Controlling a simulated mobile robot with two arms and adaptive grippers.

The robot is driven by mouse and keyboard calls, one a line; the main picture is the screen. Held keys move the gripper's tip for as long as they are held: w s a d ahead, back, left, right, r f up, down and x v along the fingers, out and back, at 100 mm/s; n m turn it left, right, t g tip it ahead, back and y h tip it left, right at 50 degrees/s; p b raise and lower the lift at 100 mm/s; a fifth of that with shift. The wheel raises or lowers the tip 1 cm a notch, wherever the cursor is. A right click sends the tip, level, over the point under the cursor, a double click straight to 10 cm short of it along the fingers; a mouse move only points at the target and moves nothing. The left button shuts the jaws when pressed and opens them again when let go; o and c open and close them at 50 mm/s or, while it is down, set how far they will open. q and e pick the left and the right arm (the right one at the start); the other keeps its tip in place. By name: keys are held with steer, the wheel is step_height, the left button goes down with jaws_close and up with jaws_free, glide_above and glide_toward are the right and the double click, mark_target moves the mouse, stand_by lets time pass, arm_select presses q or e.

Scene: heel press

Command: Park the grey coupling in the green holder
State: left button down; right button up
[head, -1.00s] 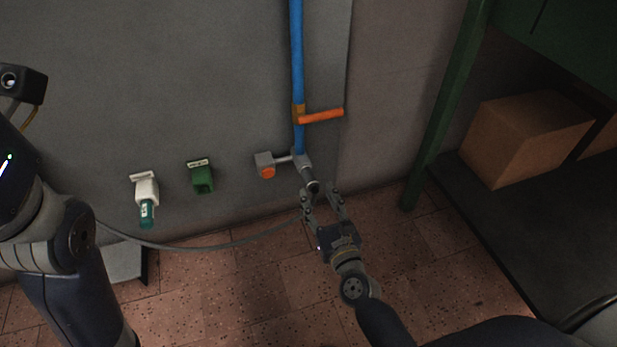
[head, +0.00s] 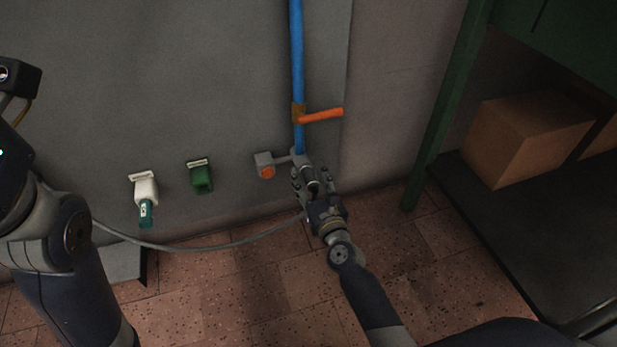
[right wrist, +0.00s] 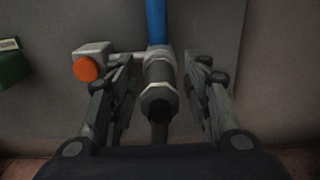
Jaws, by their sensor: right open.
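The grey coupling (head: 311,178) sits at the lower end of the blue pipe (head: 297,60). In the right wrist view the coupling (right wrist: 159,98) points toward the camera, with a dark hose end below it. My right gripper (head: 307,177) is open, with one finger on each side of the coupling; gaps show on both sides in the right wrist view (right wrist: 160,88). The green holder (head: 201,178) is on the wall to the left and looks empty. Its edge shows in the right wrist view (right wrist: 12,66). My left arm is at the left edge; its gripper is not seen.
A white holder (head: 146,188) with a teal piece (head: 146,213) is left of the green one. A grey box with an orange button (head: 266,172) is close left of the coupling. An orange lever (head: 321,115) is above. A grey hose (head: 200,249) hangs low. A shelf with a carton (head: 520,135) stands right.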

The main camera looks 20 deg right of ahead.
mark_target(314, 189)
steer(key=shift+c, duration=0.4)
stand_by(0.5)
jaws_close()
steer(key=shift+s, duration=0.1)
steer(key=shift+s+d, duration=0.1)
steer(key=shift+s, duration=2.85)
